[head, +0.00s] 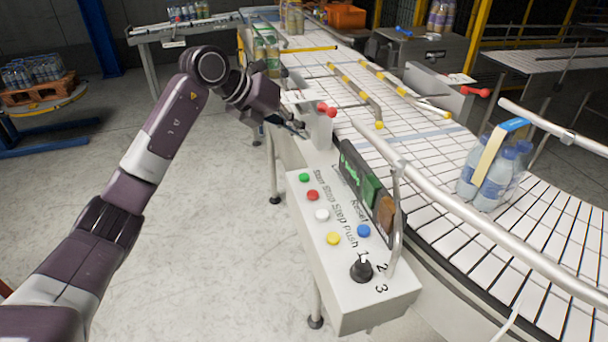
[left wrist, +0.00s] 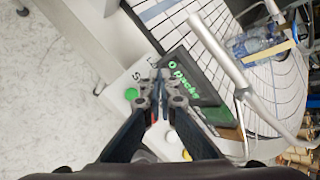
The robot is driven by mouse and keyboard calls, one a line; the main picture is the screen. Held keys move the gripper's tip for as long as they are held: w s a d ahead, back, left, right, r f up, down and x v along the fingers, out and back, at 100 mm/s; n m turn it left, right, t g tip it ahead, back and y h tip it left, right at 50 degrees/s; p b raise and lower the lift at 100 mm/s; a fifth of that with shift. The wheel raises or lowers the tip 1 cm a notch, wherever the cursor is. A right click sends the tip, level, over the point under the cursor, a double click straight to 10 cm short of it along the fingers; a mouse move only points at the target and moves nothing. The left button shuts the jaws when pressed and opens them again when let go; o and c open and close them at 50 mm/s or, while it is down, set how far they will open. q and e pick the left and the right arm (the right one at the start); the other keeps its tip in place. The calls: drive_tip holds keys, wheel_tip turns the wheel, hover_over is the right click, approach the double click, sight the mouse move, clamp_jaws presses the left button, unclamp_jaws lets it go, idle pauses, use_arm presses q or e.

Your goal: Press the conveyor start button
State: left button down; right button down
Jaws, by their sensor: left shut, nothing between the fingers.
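The green button (head: 304,177), beside the printed word Start, is at the far end of the white control panel (head: 355,300). In the left wrist view the green button (left wrist: 131,94) lies just left of the fingertips. My left gripper (head: 298,128) is shut and empty, and appears beyond the green button in the head view, apart from it. In the left wrist view the closed fingers of my left gripper (left wrist: 161,84) point toward the panel's far end. They hide part of the panel. My right gripper is not in view.
A red button (head: 312,195), white button (head: 322,215), yellow button (head: 333,238), blue button (head: 363,231) and black knob (head: 361,268) share the panel. A display (head: 370,190) and metal rail (head: 460,205) stand beside it. A bottle pack (head: 495,170) sits on the conveyor.

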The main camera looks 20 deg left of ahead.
sight(301, 175)
use_arm(q)
drive_tip(key=shift+f, duration=0.1)
drive_tip(key=shift+f, duration=0.1)
wheel_tip(301, 175, down, 8)
drive_tip(key=b, duration=0.6)
drive_tip(key=shift+f, duration=0.3)
idle(0.8)
idle(0.4)
drive_tip(key=shift+f+b, duration=0.35)
